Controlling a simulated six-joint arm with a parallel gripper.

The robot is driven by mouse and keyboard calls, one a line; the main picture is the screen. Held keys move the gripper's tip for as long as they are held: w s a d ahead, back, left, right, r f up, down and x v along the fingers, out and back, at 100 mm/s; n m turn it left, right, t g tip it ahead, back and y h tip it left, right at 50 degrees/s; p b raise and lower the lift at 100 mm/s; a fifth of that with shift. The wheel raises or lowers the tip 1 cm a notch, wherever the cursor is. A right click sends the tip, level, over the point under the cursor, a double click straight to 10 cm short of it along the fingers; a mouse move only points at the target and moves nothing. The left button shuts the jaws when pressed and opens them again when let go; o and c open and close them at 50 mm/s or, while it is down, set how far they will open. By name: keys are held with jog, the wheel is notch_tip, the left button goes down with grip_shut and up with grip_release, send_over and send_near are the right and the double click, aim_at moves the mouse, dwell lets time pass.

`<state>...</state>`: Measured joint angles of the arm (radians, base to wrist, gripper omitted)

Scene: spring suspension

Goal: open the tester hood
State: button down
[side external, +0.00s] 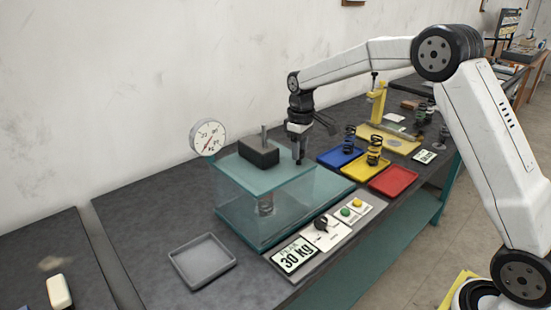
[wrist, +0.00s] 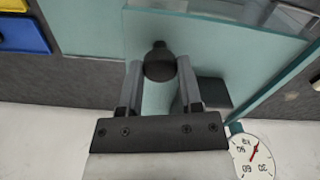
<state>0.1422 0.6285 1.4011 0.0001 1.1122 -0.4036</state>
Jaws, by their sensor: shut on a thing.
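The tester hood is a clear teal-edged box (side external: 236,211) on the bench in the side view, standing around a coiled spring (side external: 265,204). A black block (side external: 258,154) with a metal rod sits at its top. My gripper (side external: 299,158) points down at the hood's right edge. In the wrist view its two fingers (wrist: 160,80) stand on either side of a dark round knob (wrist: 160,62) and are shut on it. The knob's lower part is hidden, and in the side view my fingers hide most of it. The hood's teal glass (wrist: 220,45) fills much of the wrist view.
A dial gauge (side external: 208,137) stands behind the hood. Blue (side external: 340,156), yellow (side external: 381,149) and red (side external: 393,181) trays lie to the right, with springs on the first two. A grey tray (side external: 202,261) is front left.

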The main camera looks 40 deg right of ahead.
jog(key=shift+r, duration=0.1)
jog(key=d, duration=1.9)
jog(key=shift+d, duration=0.3)
jog(key=shift+c, duration=1.3)
grip_release()
notch_tip(320, 180, up, 8)
jog(key=shift+a, duration=0.15)
